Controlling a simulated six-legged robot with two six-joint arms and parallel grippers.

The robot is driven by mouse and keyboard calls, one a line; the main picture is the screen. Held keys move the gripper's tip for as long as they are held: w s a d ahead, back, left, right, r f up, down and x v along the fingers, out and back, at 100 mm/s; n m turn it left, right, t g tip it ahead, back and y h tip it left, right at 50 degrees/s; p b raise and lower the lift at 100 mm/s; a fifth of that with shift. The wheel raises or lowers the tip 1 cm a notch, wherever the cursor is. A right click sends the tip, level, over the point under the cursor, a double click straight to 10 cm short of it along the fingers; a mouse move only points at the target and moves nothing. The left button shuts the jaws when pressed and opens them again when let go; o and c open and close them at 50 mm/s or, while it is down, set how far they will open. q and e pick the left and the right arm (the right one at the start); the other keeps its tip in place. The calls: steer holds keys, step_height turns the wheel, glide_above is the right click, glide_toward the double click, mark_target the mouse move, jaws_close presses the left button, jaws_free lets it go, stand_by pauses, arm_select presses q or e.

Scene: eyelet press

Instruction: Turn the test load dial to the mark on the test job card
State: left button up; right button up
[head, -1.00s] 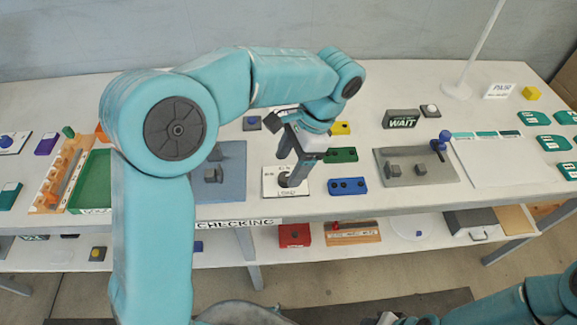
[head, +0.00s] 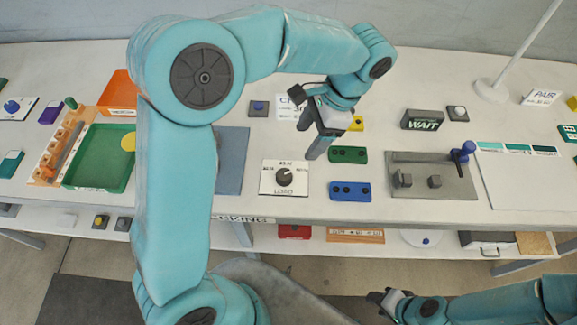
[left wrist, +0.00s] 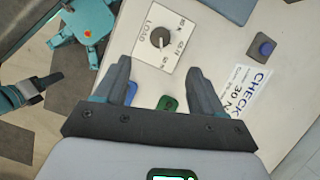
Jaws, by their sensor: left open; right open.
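The test load dial (head: 284,177) is a dark round knob on a white plate marked LOAD, with marks around it. It also shows uncovered in the left wrist view (left wrist: 159,39). Its light pointer seems to lie between the top and right marks in the head view, but is too small to be sure. The test job card (left wrist: 245,91) reads CHECK 30 N; in the head view the card (head: 287,106) is partly hidden by my left gripper. My left gripper (head: 317,152) is open and empty, above and beyond the dial. My right gripper (head: 380,300) is open, low at the front.
Green (head: 348,155) and blue (head: 350,191) blocks sit right of the dial. A grey fixture plate (head: 425,188) stands further right, near the WAIT block (head: 422,120). A blue mat (head: 232,160) lies left, partly behind my left arm. The bench front before the dial is clear.

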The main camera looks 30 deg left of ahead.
mark_target(285, 174)
arm_select(q)
steer(key=x, duration=1.3)
steer(key=shift+w+f, duration=0.2)
steer(key=shift+f, duration=0.2)
steer(key=shift+s+a+f, duration=0.15)
steer(key=shift+a+f, duration=0.05)
steer(key=shift+s, duration=0.15)
steer(key=shift+d, duration=0.15)
steer(key=shift+w, duration=0.2)
steer(key=c, duration=1)
